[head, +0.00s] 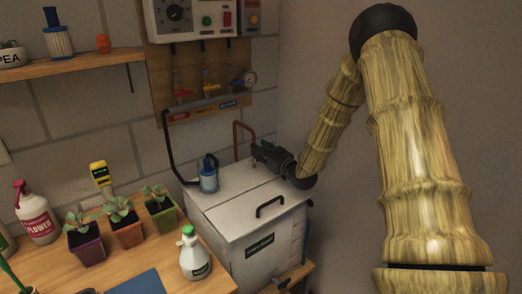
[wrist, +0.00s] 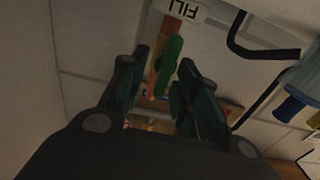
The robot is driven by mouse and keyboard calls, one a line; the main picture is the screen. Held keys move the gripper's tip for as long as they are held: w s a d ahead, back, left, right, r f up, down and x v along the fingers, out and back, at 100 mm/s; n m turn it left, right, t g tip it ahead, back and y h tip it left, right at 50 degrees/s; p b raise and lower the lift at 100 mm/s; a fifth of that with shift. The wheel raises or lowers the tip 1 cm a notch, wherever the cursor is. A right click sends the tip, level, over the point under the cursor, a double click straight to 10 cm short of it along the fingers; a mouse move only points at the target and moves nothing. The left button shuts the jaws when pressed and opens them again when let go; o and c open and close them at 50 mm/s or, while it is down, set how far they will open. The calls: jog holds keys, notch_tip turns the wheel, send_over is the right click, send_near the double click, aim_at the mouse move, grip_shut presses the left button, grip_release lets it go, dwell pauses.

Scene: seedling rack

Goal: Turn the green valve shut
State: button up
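The green valve handle (wrist: 169,64) shows in the wrist view, a slim lever on an orange-brown pipe (wrist: 163,34) below an upside-down FILL label (wrist: 184,9). My gripper (wrist: 163,62) is open; the handle appears in the gap between its two fingers, and I see no clear contact. In the head view my gripper (head: 262,152) is above the back of the white tank (head: 235,198), beside a bent copper pipe (head: 237,130). The green handle cannot be made out there, likely hidden by the gripper.
The lid has a black handle (head: 270,206). Red, yellow and blue valves sit on the wall manifold (head: 205,103). Potted seedlings (head: 122,221) and a white spray bottle (head: 193,257) are on the bench.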

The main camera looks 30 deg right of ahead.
grip_shut()
dwell(0.4)
jog(key=m, duration=0.3)
jog(key=shift+d, duration=0.3)
jog(key=m, duration=0.4)
jog(key=shift+d+f+m, duration=0.15)
jog(key=shift+d+m, duration=0.2)
jog(key=shift+m, duration=0.05)
jog(key=m, duration=0.3)
jog(key=f+m, duration=0.1)
jog(key=m, duration=0.1)
jog(key=shift+d+b, duration=0.25)
jog(key=shift+b, duration=0.15)
jog(key=shift+d+f+m+b, duration=0.15)
jog(key=shift+m+b, duration=0.4)
jog(key=shift+m, duration=0.7)
jog(key=shift+a+f+m+b, duration=0.1)
jog(key=shift+m+b, duration=0.45)
jog(key=shift+m, duration=0.7)
